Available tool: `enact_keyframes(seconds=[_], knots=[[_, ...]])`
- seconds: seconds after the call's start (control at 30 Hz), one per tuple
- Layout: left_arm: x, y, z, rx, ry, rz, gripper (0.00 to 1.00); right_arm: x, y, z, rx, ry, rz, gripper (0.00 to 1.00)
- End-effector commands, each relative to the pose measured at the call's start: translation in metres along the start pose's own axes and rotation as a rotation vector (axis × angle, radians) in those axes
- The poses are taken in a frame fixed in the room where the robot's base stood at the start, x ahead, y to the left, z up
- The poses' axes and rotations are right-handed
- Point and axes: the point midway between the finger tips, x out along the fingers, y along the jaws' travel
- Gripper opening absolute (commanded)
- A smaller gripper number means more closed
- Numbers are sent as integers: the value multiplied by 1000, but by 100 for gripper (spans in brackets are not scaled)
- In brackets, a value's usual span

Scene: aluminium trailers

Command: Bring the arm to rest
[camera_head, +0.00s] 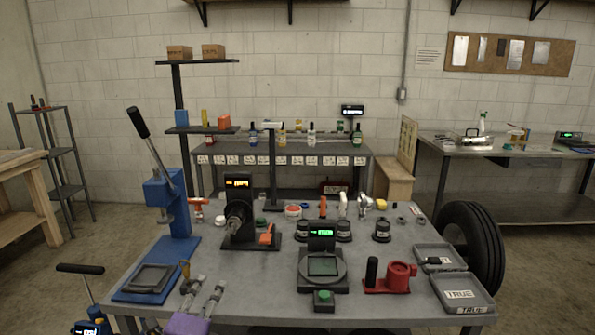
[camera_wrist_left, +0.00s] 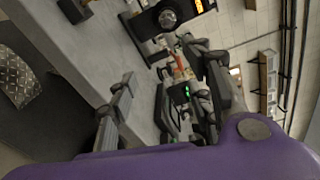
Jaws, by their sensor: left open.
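My left gripper (camera_head: 203,290) with its purple wrist is low at the front left edge of the grey workbench (camera_head: 240,296). Its two grey fingers are apart and nothing shows between them. In the left wrist view the gripper (camera_wrist_left: 165,92) is also open and empty, with the purple body across the bottom and bench items beyond the fingers. The blue lever press (camera_head: 170,210) stands to its left and behind it. My right gripper is in neither view.
A black gauge with a green display (camera_head: 322,262), a red fixture (camera_head: 390,278) and grey trays labelled TRUE (camera_head: 462,293) stand to the right on the bench. A black unit with an orange display (camera_head: 238,205) stands behind. A tyre (camera_head: 472,245) is beyond the right edge.

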Motion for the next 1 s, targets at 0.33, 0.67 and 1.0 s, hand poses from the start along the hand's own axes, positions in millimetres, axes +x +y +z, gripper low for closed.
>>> enact_keyframes(seconds=[0.33,0.67,1.0], knots=[[-140,146,-71,-1037,-65,349,46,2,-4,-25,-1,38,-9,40],[-338,248,-114,-1703,-437,585,46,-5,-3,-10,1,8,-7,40],[-406,276,-119,-1725,-565,649,46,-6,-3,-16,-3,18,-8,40]])
